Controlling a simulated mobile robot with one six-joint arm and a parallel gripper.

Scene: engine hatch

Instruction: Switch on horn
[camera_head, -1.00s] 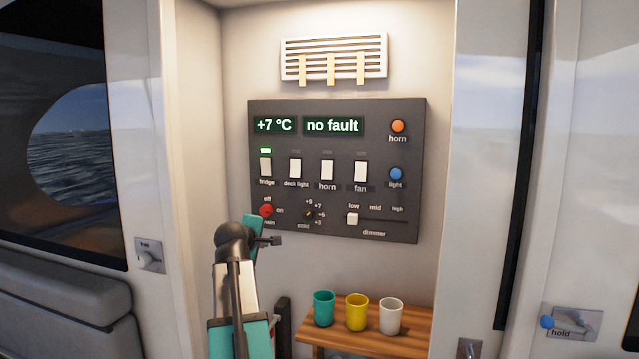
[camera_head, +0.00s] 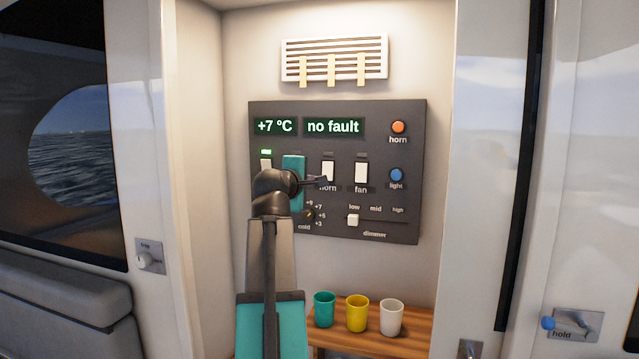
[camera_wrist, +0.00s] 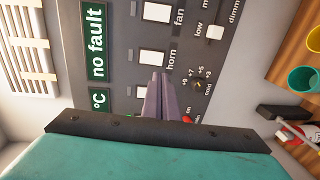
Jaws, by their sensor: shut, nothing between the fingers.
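The white horn rocker switch (camera_head: 328,170) is in the middle row of the dark control panel (camera_head: 410,215), between deck light and fan. It also shows in the wrist view (camera_wrist: 153,57). The small lamp above it is unlit. My gripper (camera_head: 325,179) is shut and empty. Its tip overlaps the horn switch's lower edge in the head view. In the wrist view its fingertips (camera_wrist: 161,77) are beside the horn label, between the horn and deck light switches. I cannot tell if they touch the panel. An orange round button (camera_head: 398,127), also labelled horn, is at upper right.
The fan switch (camera_head: 361,173) is right of the horn switch; the deck light switch (camera_wrist: 152,97) is on its other side. The dimmer slider (camera_head: 353,220) is below. Several cups, including a yellow cup (camera_head: 356,313), stand on a wooden shelf (camera_head: 390,344). The fridge lamp (camera_head: 266,152) glows green.

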